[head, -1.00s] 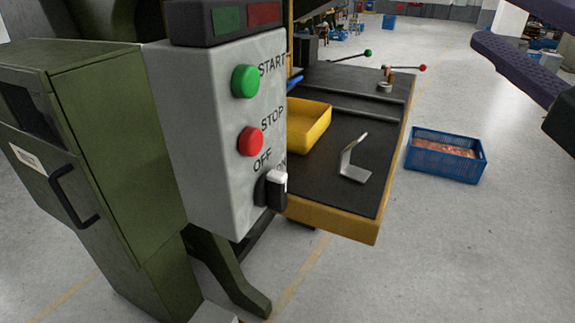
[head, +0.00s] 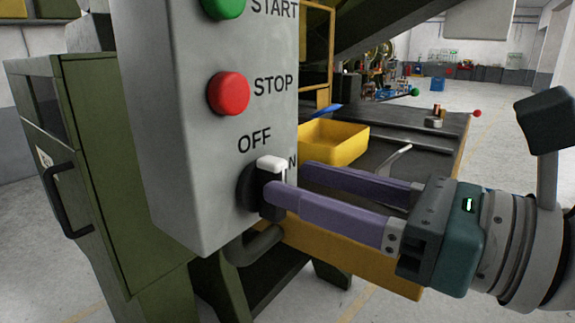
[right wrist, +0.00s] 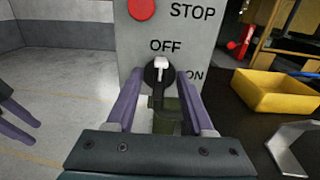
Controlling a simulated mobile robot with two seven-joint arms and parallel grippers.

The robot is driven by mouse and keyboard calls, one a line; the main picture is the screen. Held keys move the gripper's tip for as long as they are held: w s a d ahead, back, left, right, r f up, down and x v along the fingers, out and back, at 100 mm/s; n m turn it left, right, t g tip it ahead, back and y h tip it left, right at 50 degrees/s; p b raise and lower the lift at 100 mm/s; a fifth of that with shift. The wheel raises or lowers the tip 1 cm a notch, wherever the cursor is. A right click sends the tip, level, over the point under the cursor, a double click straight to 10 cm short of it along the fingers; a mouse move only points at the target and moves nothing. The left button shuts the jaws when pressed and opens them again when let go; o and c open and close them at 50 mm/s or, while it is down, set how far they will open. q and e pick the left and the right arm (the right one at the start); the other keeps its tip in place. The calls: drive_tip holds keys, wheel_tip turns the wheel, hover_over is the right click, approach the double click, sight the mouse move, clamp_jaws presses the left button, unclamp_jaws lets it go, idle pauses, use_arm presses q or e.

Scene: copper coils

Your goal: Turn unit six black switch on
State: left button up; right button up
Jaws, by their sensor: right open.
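The black rotary switch (head: 247,187) is low on the grey control panel (head: 205,140), below the word OFF. Its white-tipped end (head: 271,167) points up and partly covers the word ON in the head view. In the right wrist view the switch (right wrist: 152,74) sits just under OFF, with ON to its lower right. My right gripper (head: 287,180) is open, with one purple finger on each side of the switch handle. A gap shows on both sides in the right wrist view (right wrist: 158,76). My left gripper (right wrist: 32,132) shows at that view's left edge, fingers apart.
Above the switch are the red STOP button (head: 228,93) and the green START button (head: 223,6). A dark worktable (head: 400,140) with a yellow tray (head: 335,142) and a bent metal piece (head: 392,160) lies behind my right gripper. A green cabinet (head: 90,190) stands left.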

drive_tip(key=shift+x, duration=1.45)
clamp_jaws()
